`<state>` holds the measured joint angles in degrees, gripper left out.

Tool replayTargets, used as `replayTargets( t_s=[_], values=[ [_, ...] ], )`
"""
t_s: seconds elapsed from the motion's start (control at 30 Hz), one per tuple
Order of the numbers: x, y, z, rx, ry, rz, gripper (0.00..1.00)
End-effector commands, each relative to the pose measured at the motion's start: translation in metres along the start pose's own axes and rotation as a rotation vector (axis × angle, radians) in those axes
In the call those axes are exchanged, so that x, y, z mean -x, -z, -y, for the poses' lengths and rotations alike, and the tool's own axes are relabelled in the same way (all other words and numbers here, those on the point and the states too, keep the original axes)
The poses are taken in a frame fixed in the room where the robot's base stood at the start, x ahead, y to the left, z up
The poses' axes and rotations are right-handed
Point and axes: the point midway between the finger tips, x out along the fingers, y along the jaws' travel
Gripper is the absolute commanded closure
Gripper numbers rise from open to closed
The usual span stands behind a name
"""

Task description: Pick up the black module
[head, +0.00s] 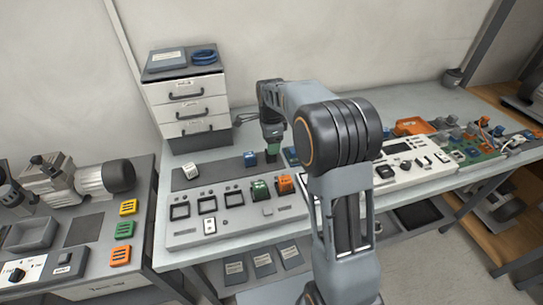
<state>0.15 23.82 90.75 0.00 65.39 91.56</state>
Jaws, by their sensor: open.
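My gripper (271,151) points down over the dark strip (220,172) at the back of the grey panel, between a white module (190,171) and other small modules. A blue module (250,158) stands just left of it, and another blue piece shows partly to its right behind my arm. A dark shape is at the fingertips; I cannot tell whether it is the black module or the fingers themselves. The jaws are open, but the gap between them is too small to see clearly. No black module is plainly visible on the strip.
The grey panel (184,240) has empty square sockets, a green module (259,190) and an orange module (285,184). A white drawer cabinet (189,103) stands behind. My arm hides part of the bench; a white control panel (418,175) is to the right.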

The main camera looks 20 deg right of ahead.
Motion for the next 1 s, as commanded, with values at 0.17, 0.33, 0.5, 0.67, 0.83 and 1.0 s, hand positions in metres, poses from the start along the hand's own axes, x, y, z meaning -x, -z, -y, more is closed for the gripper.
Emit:
replayTargets(
  t_s=[0.17, 0.33, 0.5, 0.67, 0.83, 1.0],
  values=[
    [-0.026, -0.001, -0.002, 0.001, -0.005, 0.000, 0.38],
    [-0.042, -0.001, -0.001, 0.001, -0.002, 0.000, 0.38],
    [-0.047, -0.001, -0.002, 0.001, -0.002, 0.000, 0.38],
    [-0.047, -0.001, -0.001, 0.001, -0.001, 0.000, 0.39],
    [-0.046, -0.001, -0.001, 0.001, -0.001, 0.000, 0.56],
    [-0.046, -0.001, -0.001, 0.001, -0.001, 0.000, 0.72]
  ],
)
